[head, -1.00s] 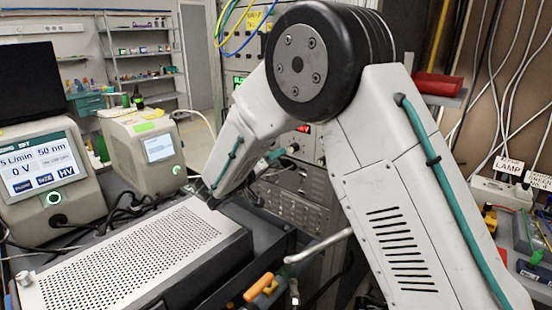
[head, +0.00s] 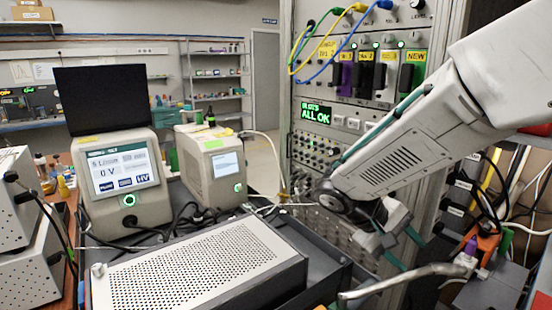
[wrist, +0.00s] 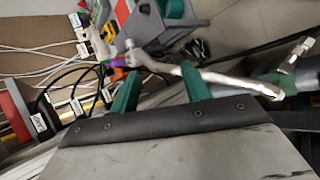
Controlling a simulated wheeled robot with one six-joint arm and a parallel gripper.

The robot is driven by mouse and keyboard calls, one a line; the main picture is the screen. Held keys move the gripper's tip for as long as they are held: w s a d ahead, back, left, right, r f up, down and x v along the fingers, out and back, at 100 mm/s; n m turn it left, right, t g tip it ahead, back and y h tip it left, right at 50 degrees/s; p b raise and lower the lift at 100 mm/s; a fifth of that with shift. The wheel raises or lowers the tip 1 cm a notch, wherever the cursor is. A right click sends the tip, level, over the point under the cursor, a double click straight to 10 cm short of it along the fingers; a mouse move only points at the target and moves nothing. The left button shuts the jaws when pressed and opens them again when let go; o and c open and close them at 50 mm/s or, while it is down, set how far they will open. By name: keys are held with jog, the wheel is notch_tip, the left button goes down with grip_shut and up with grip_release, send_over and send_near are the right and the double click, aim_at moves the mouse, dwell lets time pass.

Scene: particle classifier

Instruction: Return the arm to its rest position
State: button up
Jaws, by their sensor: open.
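My arm reaches in from the upper right of the head view and bends down in front of the equipment rack. My gripper (head: 413,253) is low at right of centre, with its teal fingers pointing down and to the right. In the wrist view my gripper (wrist: 163,78) shows two green fingers set well apart, with nothing held between them. A pale bent metal bar (head: 400,279) passes below the gripper in the head view. It also shows in the wrist view (wrist: 205,76), beyond the fingers; I cannot tell how near it is.
A perforated metal box (head: 190,265) lies at the front left. Two screened instruments (head: 120,180) (head: 212,165) stand behind it. Loose cables hang at right.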

jog(key=s+r+m+t+y, duration=0.1)
jog(key=s+r+y, duration=0.2)
jog(key=s, duration=0.7)
jog(key=s+r+m+t+y, duration=0.1)
jog(key=s+r+m+y, duration=0.1)
jog(key=s+y, duration=0.4)
jog(key=shift+s+r, duration=0.6)
jog(key=shift+s, duration=1.65)
